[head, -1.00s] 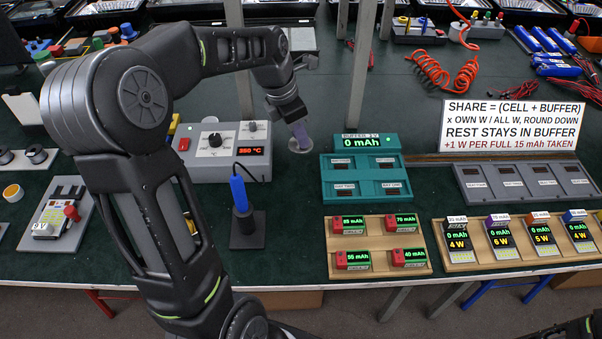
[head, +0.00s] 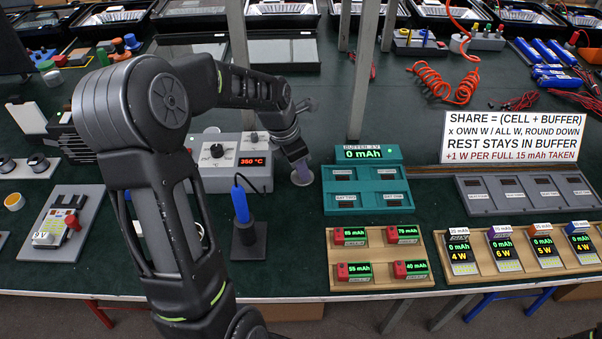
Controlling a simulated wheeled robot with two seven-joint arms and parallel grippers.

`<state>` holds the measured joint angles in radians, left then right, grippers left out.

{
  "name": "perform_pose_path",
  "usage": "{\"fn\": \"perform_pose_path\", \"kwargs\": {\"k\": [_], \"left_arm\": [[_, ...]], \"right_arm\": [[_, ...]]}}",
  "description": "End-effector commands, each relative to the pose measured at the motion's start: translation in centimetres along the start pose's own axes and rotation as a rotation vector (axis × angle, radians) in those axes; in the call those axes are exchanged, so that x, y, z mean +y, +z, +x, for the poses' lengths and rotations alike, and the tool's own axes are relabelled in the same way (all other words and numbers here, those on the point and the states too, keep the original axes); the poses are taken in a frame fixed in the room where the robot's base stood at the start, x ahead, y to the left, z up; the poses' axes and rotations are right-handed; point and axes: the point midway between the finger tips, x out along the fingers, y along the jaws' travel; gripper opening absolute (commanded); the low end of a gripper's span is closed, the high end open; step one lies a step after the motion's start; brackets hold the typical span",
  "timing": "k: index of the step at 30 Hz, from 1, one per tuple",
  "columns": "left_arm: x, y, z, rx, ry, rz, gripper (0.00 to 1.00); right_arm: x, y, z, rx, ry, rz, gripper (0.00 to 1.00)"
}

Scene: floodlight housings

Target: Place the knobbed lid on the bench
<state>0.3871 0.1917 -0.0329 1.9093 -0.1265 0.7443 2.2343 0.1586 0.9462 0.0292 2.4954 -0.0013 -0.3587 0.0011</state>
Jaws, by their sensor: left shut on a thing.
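The knobbed lid (head: 303,178) shows as a small pale grey disc at the tip of my left gripper (head: 299,165), in the middle of the head view. My left gripper points down and is shut on it; the fingers hide the knob. The lid is over or at the green bench (head: 290,225), in the gap between the soldering station and the teal buffer box. I cannot tell whether it touches the bench. My right gripper is not in view.
The soldering station (head: 220,177) is left of the lid, the teal buffer box (head: 332,202) close on the right. A blue soldering iron (head: 240,205) stands upright in front. A wooden cell tray (head: 380,285) lies front right. Bare bench lies just in front of the lid.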

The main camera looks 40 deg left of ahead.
Motion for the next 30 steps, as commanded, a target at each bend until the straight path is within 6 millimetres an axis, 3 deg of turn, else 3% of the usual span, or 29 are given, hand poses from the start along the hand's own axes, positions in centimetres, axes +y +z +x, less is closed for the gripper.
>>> {"fn": "perform_pose_path", "kwargs": {"k": [5, 16, 17, 18, 24, 30], "left_arm": [[0.0, -0.7, 2.2, 0.001, -0.001, -0.001, 0.0], [0.0, -0.7, 2.6, 0.0, 0.0, 0.001, 0.0], [0.0, -0.7, 2.6, 0.0, 0.0, 0.001, 0.19], [0.0, -0.7, 2.5, 0.0, 0.0, 0.001, 0.22], [0.0, -0.7, 2.5, 0.0, 0.0, 0.0, 0.39], [0.0, -0.7, 2.5, 0.0, 0.0, 0.0, 0.4]], "right_arm": [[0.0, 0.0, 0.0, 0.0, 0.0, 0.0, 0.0], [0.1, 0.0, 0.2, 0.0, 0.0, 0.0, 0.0], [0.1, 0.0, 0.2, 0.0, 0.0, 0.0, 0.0], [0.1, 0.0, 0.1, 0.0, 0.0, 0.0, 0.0], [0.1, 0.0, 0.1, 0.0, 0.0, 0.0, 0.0], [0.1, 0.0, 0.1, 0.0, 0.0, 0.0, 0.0]]}}
